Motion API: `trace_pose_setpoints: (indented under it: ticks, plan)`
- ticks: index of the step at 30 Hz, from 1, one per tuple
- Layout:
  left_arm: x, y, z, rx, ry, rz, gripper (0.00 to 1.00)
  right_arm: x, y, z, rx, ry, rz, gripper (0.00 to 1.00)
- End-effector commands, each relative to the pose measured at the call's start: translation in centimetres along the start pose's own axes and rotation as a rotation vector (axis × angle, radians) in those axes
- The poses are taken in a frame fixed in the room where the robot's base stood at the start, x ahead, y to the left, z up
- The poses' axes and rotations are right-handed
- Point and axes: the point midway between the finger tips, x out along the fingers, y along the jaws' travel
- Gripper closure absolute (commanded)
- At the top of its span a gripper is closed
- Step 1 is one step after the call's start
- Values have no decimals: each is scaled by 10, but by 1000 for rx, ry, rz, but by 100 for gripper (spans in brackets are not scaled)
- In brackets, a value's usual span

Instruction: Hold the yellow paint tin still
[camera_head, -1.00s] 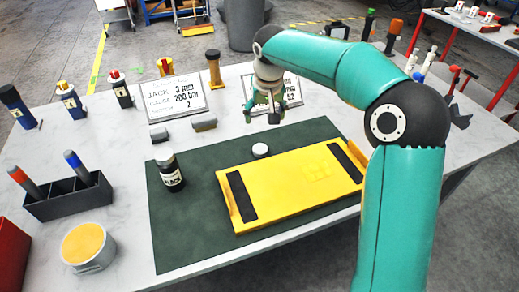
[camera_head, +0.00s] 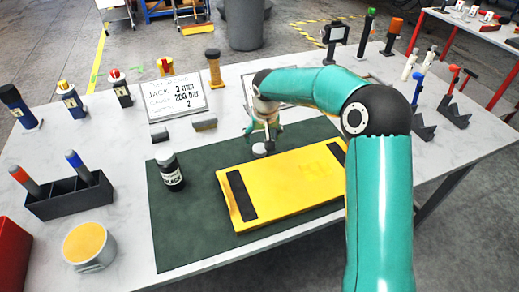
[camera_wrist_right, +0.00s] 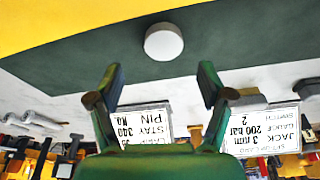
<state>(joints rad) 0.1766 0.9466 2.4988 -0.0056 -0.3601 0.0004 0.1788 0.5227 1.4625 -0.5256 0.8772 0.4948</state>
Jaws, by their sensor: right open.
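A grey tin with a flat yellow-orange top (camera_head: 89,246) stands upright at the table's lower left, off the green mat; nothing touches it. My right gripper (camera_head: 264,133) is open and empty over the far edge of the mat, well away from that tin. A small white round cap or lid (camera_head: 262,151) lies just below it; in the right wrist view this white disc (camera_wrist_right: 164,41) shows beyond and between the two spread fingers (camera_wrist_right: 158,84). My left gripper is not in view.
A yellow plate with black strips (camera_head: 285,188) lies on the green mat (camera_head: 190,238). Signs (camera_head: 175,97) stand at the back.

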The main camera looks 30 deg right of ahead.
Motion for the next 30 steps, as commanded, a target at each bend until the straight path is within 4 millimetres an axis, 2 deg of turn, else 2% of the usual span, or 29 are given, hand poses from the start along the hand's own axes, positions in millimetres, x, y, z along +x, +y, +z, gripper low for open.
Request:
trace_pose_setpoints:
  ticks: [12,24,26,30]
  plan:
    - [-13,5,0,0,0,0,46,47,-5,6,0,-3,0,21]
    - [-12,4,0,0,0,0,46,51,-6,6,-1,-1,0,21]
    - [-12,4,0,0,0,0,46,51,-6,6,-1,-1,0,29]
    - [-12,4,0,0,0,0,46,51,-7,6,-2,-1,0,52]
